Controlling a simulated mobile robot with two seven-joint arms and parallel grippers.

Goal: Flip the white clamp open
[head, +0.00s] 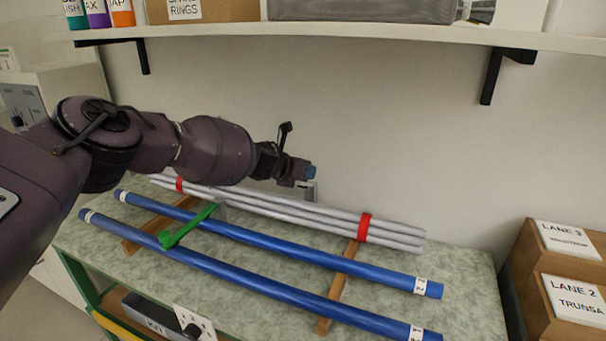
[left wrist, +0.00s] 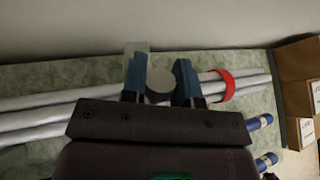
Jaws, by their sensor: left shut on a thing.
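My left gripper (head: 307,174) is above the middle of the bundle of grey rods (head: 300,214), near the wall. It is shut on a pale piece that I take for the white clamp (head: 308,189), mostly hidden by the fingers. In the left wrist view, a pale flat part of the clamp (left wrist: 137,47) shows by the left blue finger, and a grey round part sits between the fingers of the left gripper (left wrist: 160,78). I cannot tell whether the clamp touches the rods. My right gripper is not in view.
Red bands (head: 364,227) tie the grey rods. Two blue rods (head: 270,285) lie in front on wooden supports (head: 337,296), with a green clamp (head: 186,229) across them. A shelf (head: 330,34) hangs above. Cardboard boxes (head: 560,270) stand at the right.

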